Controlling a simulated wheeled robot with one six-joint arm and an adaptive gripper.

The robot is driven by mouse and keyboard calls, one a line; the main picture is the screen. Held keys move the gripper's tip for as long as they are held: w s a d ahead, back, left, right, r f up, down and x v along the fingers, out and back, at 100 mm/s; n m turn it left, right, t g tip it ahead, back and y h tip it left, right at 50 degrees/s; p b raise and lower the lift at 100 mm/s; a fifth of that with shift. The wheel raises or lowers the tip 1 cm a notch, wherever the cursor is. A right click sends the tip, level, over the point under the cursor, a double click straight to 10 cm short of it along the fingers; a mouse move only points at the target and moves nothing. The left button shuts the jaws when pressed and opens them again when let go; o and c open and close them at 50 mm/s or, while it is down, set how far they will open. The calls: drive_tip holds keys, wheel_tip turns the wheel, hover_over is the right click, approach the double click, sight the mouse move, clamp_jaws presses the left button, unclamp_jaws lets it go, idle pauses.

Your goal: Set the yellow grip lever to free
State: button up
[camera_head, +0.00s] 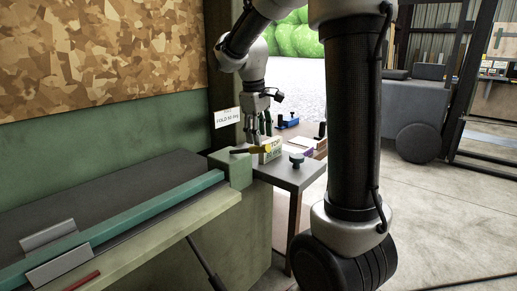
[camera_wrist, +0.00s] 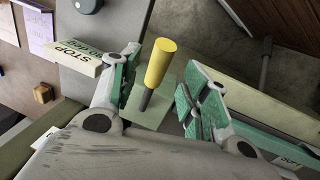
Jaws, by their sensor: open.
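The yellow grip lever (camera_wrist: 160,63) shows in the wrist view as a yellow cylinder on a dark stem. The stem rises from a pale green block (camera_wrist: 147,112). In the head view the lever (camera_head: 262,149) lies nearly level above the block (camera_head: 236,168) at the machine's end. My gripper (camera_wrist: 163,90) is open, with one green-padded finger on each side of the lever in the picture. I see gaps on both sides and no clear contact. In the head view my gripper (camera_head: 262,129) is just above the lever. No free marking is readable.
A cream stop sign (camera_wrist: 80,57) stands close beside the lever. A grey side table (camera_head: 296,178) holds a dark knob (camera_head: 297,159) and a blue item (camera_head: 288,123). A fold sign (camera_head: 227,117) is behind. A long green-edged machine bed (camera_head: 120,205) extends left. Open floor lies right.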

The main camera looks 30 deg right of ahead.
sight(262, 148)
drive_tip(key=f, duration=0.3)
drive_tip(key=d+f, duration=0.1)
drive_tip(key=f, duration=0.1)
drive_tip(key=shift+w+f, duration=0.15)
drive_tip(key=shift+f, duration=0.2)
clamp_jaws()
